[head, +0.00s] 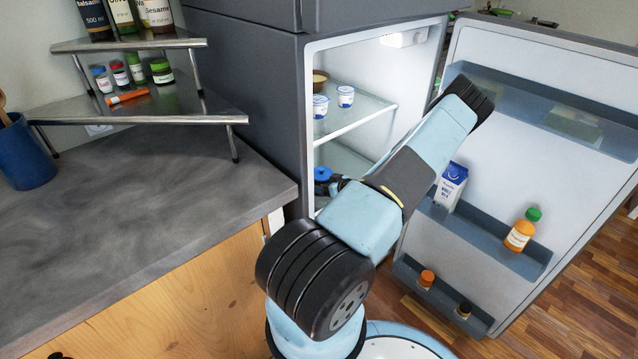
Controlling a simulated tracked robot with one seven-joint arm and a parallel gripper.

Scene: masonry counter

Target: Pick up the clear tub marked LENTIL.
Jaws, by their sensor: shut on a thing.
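A blue-topped container (322,174) shows in the open fridge, below the glass shelf and just left of my arm. Its body is mostly hidden and I can read no LENTIL mark on it. A small dark part of my gripper (338,184) shows beside the blue top, at its right. My gripper is shut on this container as far as I can see; my arm hides the rest of the gripper. I see no other clear tub with a readable LENTIL label.
The fridge's upper glass shelf (362,119) holds two small white pots (345,96) and a brown bowl (320,78). The open door (500,170) at right holds a milk carton (451,186) and an orange bottle (523,229). The counter (150,210) at left is largely clear.

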